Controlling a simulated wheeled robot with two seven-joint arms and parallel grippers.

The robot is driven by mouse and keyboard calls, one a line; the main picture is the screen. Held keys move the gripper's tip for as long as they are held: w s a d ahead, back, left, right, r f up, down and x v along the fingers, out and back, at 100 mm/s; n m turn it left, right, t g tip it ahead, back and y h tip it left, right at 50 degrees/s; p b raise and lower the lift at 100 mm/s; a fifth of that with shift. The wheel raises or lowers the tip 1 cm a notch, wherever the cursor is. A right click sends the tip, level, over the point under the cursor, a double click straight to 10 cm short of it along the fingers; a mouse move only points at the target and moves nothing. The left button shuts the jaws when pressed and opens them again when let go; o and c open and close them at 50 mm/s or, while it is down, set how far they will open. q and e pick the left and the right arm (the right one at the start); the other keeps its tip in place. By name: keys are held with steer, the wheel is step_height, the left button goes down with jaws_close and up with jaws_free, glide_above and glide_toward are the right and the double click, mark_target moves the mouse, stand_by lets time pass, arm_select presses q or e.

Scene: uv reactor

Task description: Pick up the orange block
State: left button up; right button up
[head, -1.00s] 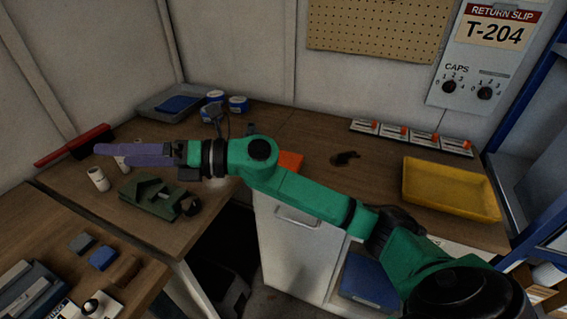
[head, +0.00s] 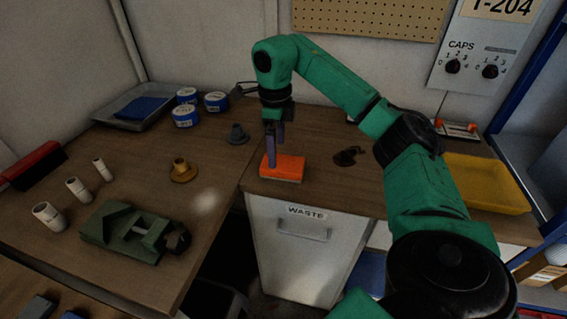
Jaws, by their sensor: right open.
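The orange block (head: 287,169) lies flat on the wooden bench top above the waste cabinet, close to the front edge. Its underside shows a paler layer. My right gripper (head: 275,158) points straight down at the left part of the block. It is open, and its purple fingers overlap the block's top and back edge in the picture. I cannot tell whether they touch it. My left gripper is not in view.
A green vise (head: 125,232), a brass flanged part (head: 181,171) and several white cylinders stand to the left. A grey flanged part (head: 237,135) and a dark lump (head: 348,156) lie nearby. A yellow tray (head: 482,183) sits at the right. The waste cabinet (head: 304,243) is below.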

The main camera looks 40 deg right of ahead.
step_height(320, 180, down, 5)
steer(key=shift+f+p, duration=0.15)
steer(key=shift+p, duration=0.3)
steer(key=shift+d+f, duration=0.1)
steer(key=shift+f, duration=0.1)
steer(key=shift+w, duration=0.15)
steer(key=shift+c, duration=0.9)
steer(key=c, duration=1)
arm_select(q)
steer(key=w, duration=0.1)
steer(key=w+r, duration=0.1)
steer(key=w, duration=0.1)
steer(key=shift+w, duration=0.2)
arm_select(e)
steer(key=shift+c, duration=0.2)
step_height(320, 180, up, 9)
steer(key=shift+w+r, duration=0.1)
arm_select(q)
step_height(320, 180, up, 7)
steer(key=p, duration=0.6)
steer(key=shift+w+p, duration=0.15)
steer(key=shift+p, duration=0.25)
arm_select(e)
step_height(320, 180, up, 11)
